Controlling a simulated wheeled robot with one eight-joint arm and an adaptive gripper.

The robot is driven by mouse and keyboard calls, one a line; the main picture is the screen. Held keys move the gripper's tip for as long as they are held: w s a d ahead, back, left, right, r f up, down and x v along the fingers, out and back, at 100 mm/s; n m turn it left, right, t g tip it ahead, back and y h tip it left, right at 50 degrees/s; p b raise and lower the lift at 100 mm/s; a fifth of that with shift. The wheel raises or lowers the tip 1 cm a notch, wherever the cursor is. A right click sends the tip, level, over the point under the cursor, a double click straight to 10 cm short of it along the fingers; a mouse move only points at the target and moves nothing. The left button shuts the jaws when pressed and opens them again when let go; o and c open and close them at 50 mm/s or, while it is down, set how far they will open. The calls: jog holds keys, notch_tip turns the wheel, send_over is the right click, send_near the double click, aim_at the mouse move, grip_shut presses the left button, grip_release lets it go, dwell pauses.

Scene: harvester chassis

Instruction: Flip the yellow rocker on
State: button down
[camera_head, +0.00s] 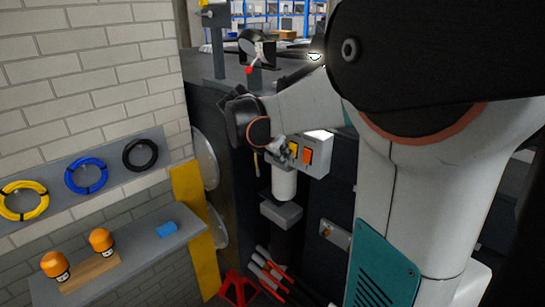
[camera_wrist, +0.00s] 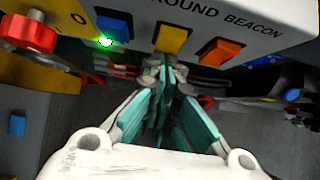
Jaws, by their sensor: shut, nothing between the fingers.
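A light grey switch box (camera_head: 320,165) stands below and right of my wrist in the head view. In the wrist view its face carries a blue rocker (camera_wrist: 114,27), a yellow rocker (camera_wrist: 173,40) in the middle and an orange rocker (camera_wrist: 221,51). Part of the lettering reads "ROUND BEACON". My gripper (camera_wrist: 168,72) is shut and empty, with its tips just below the yellow rocker in the picture. I cannot tell whether they touch it. The yellow rocker also shows in the head view (camera_head: 293,149); its tilt is unclear.
A green light (camera_wrist: 105,41) glows by the blue rocker. A red knob (camera_wrist: 28,33) is at the upper left in the wrist view. A wall shelf (camera_head: 140,262) with orange beacons (camera_head: 101,240) and a blue block (camera_head: 166,229) is at the left. Red-handled tools (camera_head: 268,270) lie below the box.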

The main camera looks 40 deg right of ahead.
jog(key=shift+d, duration=0.1)
dwell(0.3)
jog(key=shift+r+p, duration=0.55)
jog(key=shift+r, duration=0.15)
jog(key=a+f+b+v, duration=0.1)
jog(key=a+b+v, duration=0.1)
jog(key=v, duration=1)
jog(key=shift+s+a, duration=0.15)
jog(key=shift+a, duration=0.15)
jog(key=shift+s+a, duration=0.1)
jog(key=shift+a, duration=0.05)
